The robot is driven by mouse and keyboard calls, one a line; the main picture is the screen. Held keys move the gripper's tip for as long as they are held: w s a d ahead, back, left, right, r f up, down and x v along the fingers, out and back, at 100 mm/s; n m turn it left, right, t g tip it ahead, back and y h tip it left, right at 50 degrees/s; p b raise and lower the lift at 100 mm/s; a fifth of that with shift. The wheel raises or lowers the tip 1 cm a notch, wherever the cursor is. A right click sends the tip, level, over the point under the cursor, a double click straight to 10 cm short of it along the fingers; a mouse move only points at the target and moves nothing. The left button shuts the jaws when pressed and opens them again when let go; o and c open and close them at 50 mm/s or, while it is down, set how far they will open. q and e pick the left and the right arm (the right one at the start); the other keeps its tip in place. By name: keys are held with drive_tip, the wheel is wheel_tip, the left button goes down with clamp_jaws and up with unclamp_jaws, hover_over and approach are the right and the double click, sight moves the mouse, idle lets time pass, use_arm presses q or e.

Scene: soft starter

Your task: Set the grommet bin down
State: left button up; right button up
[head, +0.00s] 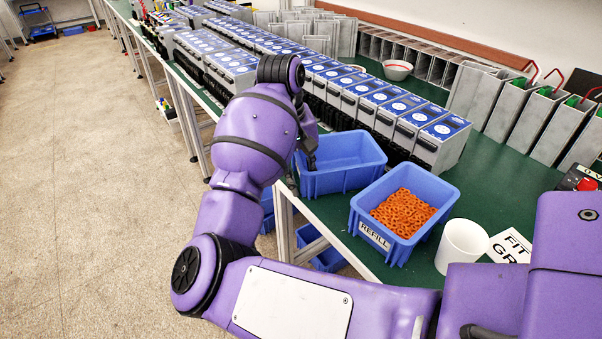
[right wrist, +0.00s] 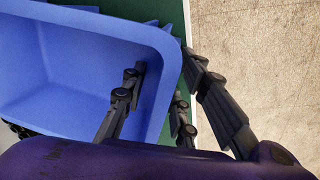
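An empty blue bin (head: 341,163) stands at the front edge of the green table, and it fills the left of the right wrist view (right wrist: 70,75). My right gripper (head: 307,160) is at its left wall. In the right wrist view my right gripper (right wrist: 165,75) straddles that wall, one finger inside and one outside. The fingers look spread, with a gap outside the wall. The other blue bin (head: 374,234), labelled REFILL, stands to its right and holds orange grommets (head: 403,212). My left gripper is not in view.
A white cup (head: 461,245) and a sign (head: 511,246) are right of the REFILL bin. Rows of grey units with blue tops (head: 390,108) stand close behind the bins. More blue bins (head: 320,250) are below the table edge. Open floor lies left.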

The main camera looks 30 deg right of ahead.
wheel_tip(320, 180, up, 12)
drive_tip(key=a, duration=0.1)
drive_tip(key=shift+w+a+r, duration=0.15)
drive_tip(key=shift+w+a, duration=0.1)
drive_tip(key=shift+a, duration=0.1)
idle(0.4)
